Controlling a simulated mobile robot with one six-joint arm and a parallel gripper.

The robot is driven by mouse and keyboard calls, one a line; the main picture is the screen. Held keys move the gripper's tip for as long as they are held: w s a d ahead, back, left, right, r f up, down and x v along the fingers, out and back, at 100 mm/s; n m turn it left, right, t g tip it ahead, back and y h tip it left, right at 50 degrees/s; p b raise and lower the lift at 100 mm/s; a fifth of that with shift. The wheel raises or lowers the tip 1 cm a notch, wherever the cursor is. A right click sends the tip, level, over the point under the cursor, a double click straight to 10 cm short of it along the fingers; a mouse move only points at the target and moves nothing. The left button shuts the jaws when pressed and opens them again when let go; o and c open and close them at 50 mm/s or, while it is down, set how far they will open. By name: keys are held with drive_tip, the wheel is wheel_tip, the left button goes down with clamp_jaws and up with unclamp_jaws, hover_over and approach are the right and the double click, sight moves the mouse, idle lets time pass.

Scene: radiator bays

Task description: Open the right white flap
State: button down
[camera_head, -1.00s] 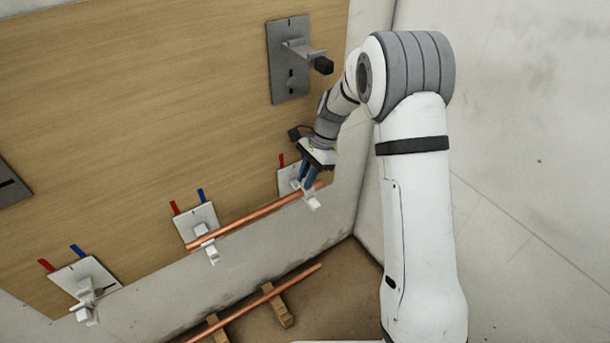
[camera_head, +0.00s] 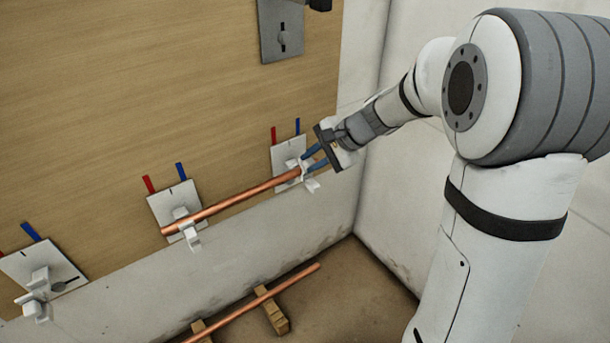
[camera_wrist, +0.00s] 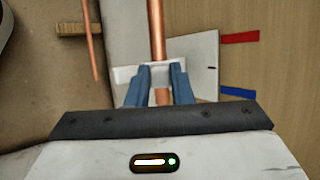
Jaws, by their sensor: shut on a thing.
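The right white flap (camera_wrist: 124,74) belongs to the rightmost white holder (camera_head: 286,153) on the wooden board; it also shows in the head view (camera_head: 305,168), partly hidden by my fingers. A copper pipe (camera_head: 235,201) runs through this holder and the middle one (camera_head: 173,209). In the wrist view the pipe (camera_wrist: 157,30) passes behind the white flap, its end showing between my fingers. My gripper (camera_head: 306,160) reaches in from the right, its blue fingers closed at the flap, beside the pipe end; it shows in the wrist view too (camera_wrist: 161,70). Exact finger contact is partly hidden.
Red and blue tags stick up above each holder. An empty left holder (camera_head: 42,272) is at lower left. A grey bracket (camera_head: 281,32) is above. A second copper pipe (camera_head: 262,298) lies on wooden blocks (camera_head: 271,311) on the floor. A white wall (camera_head: 400,215) stands right.

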sight(305, 173)
drive_tip(key=t+b, duration=0.1)
drive_tip(key=s+d+f+t+y+b, duration=0.1)
drive_tip(key=b, duration=0.1)
drive_tip(key=shift+s+f+n+y, duration=0.1)
drive_tip(key=shift+f+n+y, duration=0.1)
drive_tip(key=shift+n+y, duration=0.1)
drive_tip(key=shift+s+d+f+t+y+b, duration=0.1)
drive_tip(key=shift+s+t+y+b, duration=0.15)
drive_tip(key=shift+t+y+b, duration=0.35)
drive_tip(key=shift+s+d+f+n+t+y, duration=0.15)
drive_tip(key=shift+s+f+n+t+y, duration=0.15)
drive_tip(key=shift+t+y, duration=0.25)
drive_tip(key=shift+s+d+f+n+t+y, duration=0.1)
drive_tip(key=shift+s+f+n+t+y, duration=0.05)
drive_tip(key=shift+f+n+t+y, duration=0.3)
drive_tip(key=shift+s+d+f+n+t+y, duration=0.1)
drive_tip(key=shift+f+n+t+y, duration=0.2)
drive_tip(key=shift+t+y, duration=0.25)
drive_tip(key=shift+s+f+n+t+y, duration=0.1)
drive_tip(key=shift+f+n+t+y, duration=0.2)
drive_tip(key=shift+y, duration=0.45)
drive_tip(key=shift+r, duration=0.1)
drive_tip(key=c, duration=1.3)
unclamp_jaws()
drive_tip(key=shift+d, duration=0.1)
